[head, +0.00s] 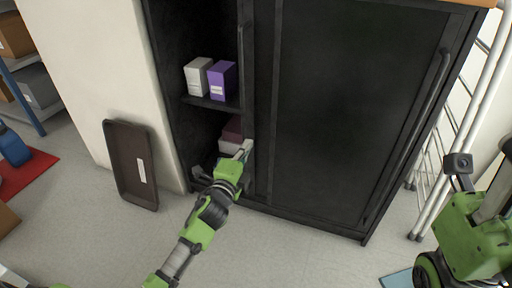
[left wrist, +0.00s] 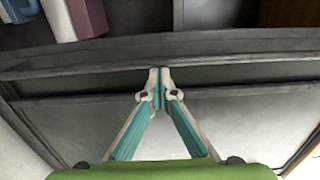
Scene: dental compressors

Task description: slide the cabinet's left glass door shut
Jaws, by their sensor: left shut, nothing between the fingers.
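The black cabinet (head: 205,150) stands ahead, with its left part open and its shelf showing. The left door's edge and its long vertical handle (head: 247,65) stand at the right side of that opening, so the door is slid to the right. My left gripper (head: 245,149) is shut and empty, its fingertips at the door's edge low in the opening. In the left wrist view the shut fingertips (left wrist: 158,74) are against or just before a dark frame bar (left wrist: 235,65); I cannot tell whether they touch.
White and purple boxes (head: 222,80) stand on the shelf, others below. The right door (head: 345,110) covers the right part, with its own handle (head: 428,95). A brown tray (head: 131,165) leans on the wall at left. A white rack (head: 440,130) stands at right.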

